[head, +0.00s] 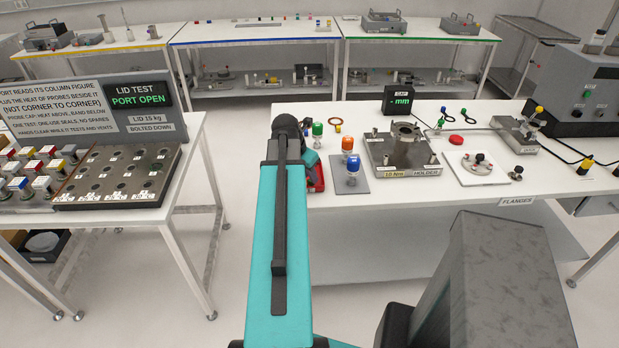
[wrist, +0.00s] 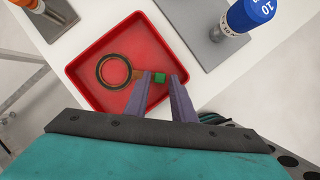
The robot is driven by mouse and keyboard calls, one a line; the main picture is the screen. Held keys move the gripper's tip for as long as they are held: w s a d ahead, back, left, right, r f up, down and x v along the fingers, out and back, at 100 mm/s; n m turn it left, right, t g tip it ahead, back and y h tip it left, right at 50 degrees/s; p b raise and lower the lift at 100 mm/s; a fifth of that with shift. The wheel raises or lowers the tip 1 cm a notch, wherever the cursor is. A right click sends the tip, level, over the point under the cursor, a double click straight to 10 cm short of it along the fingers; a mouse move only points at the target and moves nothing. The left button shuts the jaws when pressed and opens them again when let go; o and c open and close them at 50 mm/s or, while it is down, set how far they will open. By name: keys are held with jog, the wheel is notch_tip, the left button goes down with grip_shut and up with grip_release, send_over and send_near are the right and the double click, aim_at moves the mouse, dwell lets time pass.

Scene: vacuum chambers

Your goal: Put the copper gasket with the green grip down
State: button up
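The copper gasket (wrist: 129,72) is a ring with a short tab that ends in a green grip (wrist: 160,78). In the wrist view it appears over the floor of a red tray (wrist: 88,112); I cannot tell for sure whether it rests flat there. My gripper (wrist: 161,76) has its two fingers on either side of the green grip, with a narrow gap showing, so it looks open around it. In the head view my arm hides the gasket and most of the red tray (head: 317,180).
A blue-topped piece (head: 352,164) stands on a grey plate right of the tray, with an orange-topped one (head: 347,144) and a green-topped one (head: 317,129) nearby. A steel flange holder (head: 402,152) stands further right. Another copper-coloured ring (head: 335,122) lies behind.

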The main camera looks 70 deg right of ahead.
jog(key=b+v, duration=0.2)
jog(key=v, duration=0.8)
jog(key=shift+r, duration=0.25)
jog(key=shift+w+a, duration=0.15)
jog(key=shift+a, duration=0.05)
dwell(0.6)
